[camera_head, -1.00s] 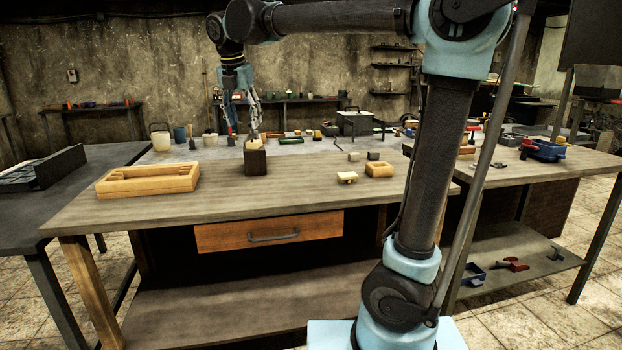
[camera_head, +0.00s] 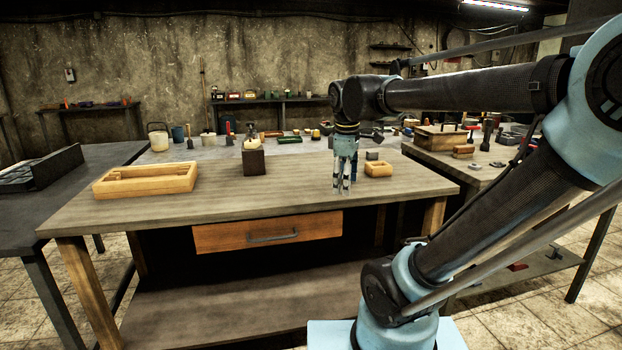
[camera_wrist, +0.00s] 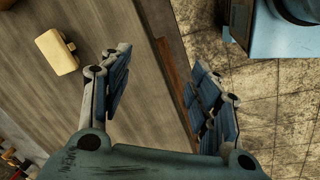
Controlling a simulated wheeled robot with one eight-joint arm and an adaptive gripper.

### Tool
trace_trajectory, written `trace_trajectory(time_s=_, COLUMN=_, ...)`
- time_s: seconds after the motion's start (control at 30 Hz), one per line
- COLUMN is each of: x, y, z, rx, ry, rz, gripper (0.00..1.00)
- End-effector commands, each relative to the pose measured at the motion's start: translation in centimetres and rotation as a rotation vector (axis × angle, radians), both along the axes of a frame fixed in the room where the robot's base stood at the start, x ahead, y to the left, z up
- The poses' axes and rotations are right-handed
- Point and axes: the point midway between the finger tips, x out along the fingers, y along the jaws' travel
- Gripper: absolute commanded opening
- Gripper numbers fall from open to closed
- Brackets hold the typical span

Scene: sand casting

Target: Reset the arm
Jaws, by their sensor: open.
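My gripper (camera_head: 343,190) hangs pointing down over the front right part of the wooden workbench (camera_head: 230,200). In the wrist view my gripper (camera_wrist: 155,95) has its two fingers well apart with nothing between them. Below it show the bench top and the bench's front edge, with tiled floor beyond. My arm comes in from the right in the head view.
A yellow wooden frame (camera_head: 145,180) lies at the bench's left. A dark block (camera_head: 253,163) with a pale piece on top stands near the back. A small yellow wooden block (camera_head: 378,170) lies right of the gripper. The bench's front middle is clear. A drawer (camera_head: 268,232) is shut.

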Motion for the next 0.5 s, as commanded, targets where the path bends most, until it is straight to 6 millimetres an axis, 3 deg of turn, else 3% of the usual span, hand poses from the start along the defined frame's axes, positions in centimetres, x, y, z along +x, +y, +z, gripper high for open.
trace_trajectory(time_s=0.03, x=-1.2, y=-1.5, z=-1.6, rx=0.023, ry=-0.001, rz=-0.103, gripper=0.56)
trace_trajectory(time_s=0.2, x=-5.0, y=-5.2, z=-6.8, rx=0.104, ry=-0.007, rz=-0.466, gripper=0.56)
trace_trajectory(time_s=0.5, x=-10.9, y=-8.8, z=-15.0, rx=0.228, ry=-0.016, rz=-1.01, gripper=0.56)
